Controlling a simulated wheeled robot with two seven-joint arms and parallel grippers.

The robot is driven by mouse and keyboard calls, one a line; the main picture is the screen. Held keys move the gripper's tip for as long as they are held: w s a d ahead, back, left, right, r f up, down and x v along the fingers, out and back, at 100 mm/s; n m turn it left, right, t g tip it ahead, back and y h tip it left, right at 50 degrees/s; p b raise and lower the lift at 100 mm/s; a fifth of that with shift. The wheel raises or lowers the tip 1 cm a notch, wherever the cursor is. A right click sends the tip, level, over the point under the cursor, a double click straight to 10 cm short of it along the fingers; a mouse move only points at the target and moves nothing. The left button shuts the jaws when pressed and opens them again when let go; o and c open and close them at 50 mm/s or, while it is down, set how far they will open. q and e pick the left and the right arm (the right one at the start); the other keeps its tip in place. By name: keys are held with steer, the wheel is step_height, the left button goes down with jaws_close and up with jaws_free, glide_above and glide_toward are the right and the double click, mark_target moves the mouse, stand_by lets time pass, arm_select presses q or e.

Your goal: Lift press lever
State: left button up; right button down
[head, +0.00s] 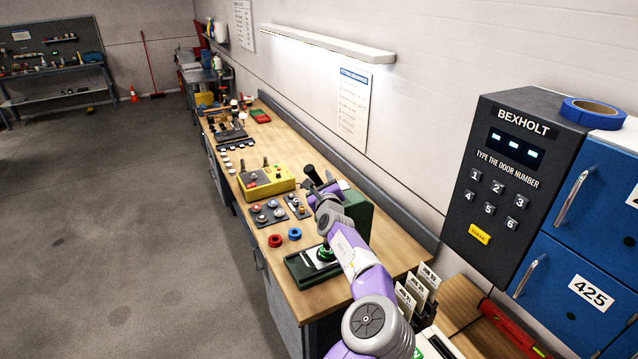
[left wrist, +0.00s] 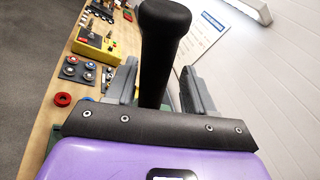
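The press is a green machine (head: 357,212) on the wooden workbench, partly hidden behind my purple left arm. Its black lever handle (head: 311,173) sticks up at a tilt beside my left gripper (head: 322,190). In the left wrist view the thick black lever (left wrist: 160,50) rises between the two grey fingers of my left gripper (left wrist: 158,85). The fingers are apart, with a gap on the right of the lever; the left finger looks close to it, and contact cannot be told. The lever's lower end is hidden by the gripper body. My right gripper is not in view.
A yellow control box (head: 266,181), button plates (head: 268,213), and red (head: 275,241) and blue (head: 294,234) rings lie on the bench (head: 400,250) near the press. A black keypad panel (head: 507,185) and blue lockers (head: 585,230) stand at right. The floor at left is clear.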

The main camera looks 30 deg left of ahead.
arm_select(q)
steer(key=shift+s, duration=0.2)
steer(key=b+v, duration=0.2)
steer(key=v, duration=0.5)
steer(key=shift+d, duration=0.2)
stand_by(0.3)
